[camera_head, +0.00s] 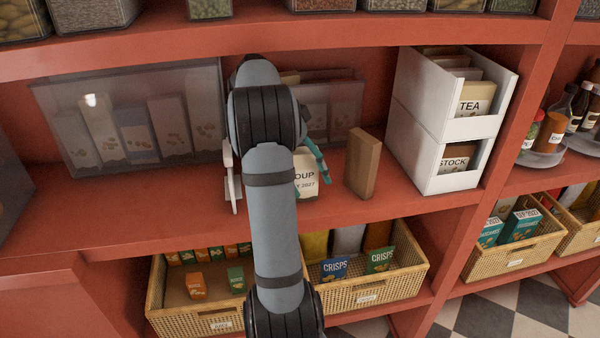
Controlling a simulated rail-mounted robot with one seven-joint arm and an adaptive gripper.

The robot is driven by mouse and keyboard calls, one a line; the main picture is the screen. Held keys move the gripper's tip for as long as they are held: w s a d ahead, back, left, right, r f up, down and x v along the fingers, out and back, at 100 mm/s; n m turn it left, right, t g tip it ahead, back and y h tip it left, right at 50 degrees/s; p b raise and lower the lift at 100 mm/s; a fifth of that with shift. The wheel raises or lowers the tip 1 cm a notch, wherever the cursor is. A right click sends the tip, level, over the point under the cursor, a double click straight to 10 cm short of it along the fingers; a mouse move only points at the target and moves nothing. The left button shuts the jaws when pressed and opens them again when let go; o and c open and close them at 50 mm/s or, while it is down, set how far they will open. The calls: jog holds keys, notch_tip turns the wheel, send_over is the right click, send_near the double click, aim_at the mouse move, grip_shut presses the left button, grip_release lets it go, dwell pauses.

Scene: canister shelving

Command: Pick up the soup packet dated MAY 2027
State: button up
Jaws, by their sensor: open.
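A cream soup packet (307,176) stands on the middle shelf, just right of my arm. Its visible print reads "OUP" and "Y 2027"; my arm hides its left part, including the start of the date. My gripper (316,160) is mostly hidden behind my arm. One teal finger shows just above and right of the packet. The gripper is open, and I cannot tell whether it touches the packet.
A brown box (362,163) stands close on the right. White bins labelled TEA (482,128) and STOCK (425,168) stand farther right. A clear bin of packets (70,165) is at left. A thin white upright piece (232,182) stands left of my arm. Wicker baskets (425,262) sit below.

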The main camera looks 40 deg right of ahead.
jog(key=shift+s+d+f, duration=0.25)
jog(key=shift+d+f, duration=0.05)
jog(key=shift+f, duration=0.2)
jog(key=shift+w+a+f, duration=0.1)
jog(key=shift+w+a, duration=0.05)
jog(key=shift+c, duration=1.4)
jog(key=c, duration=1)
